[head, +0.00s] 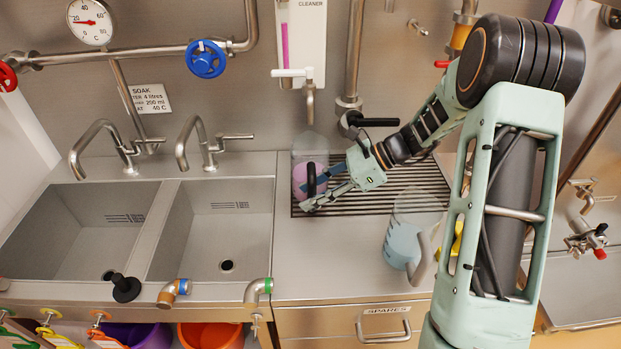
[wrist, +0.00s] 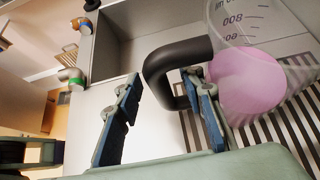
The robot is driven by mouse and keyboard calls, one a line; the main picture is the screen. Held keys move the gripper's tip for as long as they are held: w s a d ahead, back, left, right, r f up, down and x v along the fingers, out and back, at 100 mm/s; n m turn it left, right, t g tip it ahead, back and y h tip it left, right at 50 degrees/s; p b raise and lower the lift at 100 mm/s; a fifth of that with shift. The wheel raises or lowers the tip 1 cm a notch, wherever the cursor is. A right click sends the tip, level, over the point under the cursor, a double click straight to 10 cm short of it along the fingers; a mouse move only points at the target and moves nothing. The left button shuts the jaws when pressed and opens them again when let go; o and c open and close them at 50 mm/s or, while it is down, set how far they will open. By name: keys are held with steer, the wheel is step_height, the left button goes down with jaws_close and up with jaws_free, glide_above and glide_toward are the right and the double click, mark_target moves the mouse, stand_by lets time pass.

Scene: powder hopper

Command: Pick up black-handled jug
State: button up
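The black-handled jug (head: 299,160) is clear with pink contents. It stands upright on the slatted drain grid, under the dispenser spout. Its black handle (head: 311,180) faces the front, towards my gripper (head: 317,191). In the wrist view the jug (wrist: 248,80) is at the upper right, and its handle (wrist: 150,68) loops out to the left. My gripper (wrist: 162,82) is open there, its fingers well apart. The handle's outer bar lies between the finger directions, and the right finger overlaps the loop's lower end. I cannot tell whether either finger touches it.
A second clear jug (head: 403,241) with pale blue contents and a grey handle stands on the counter at front right, close to my arm. A double sink (head: 225,205) lies left. Taps and a cleaner dispenser (head: 300,40) hang above.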

jaws_close()
steer(key=shift+r, duration=0.15)
stand_by(0.6)
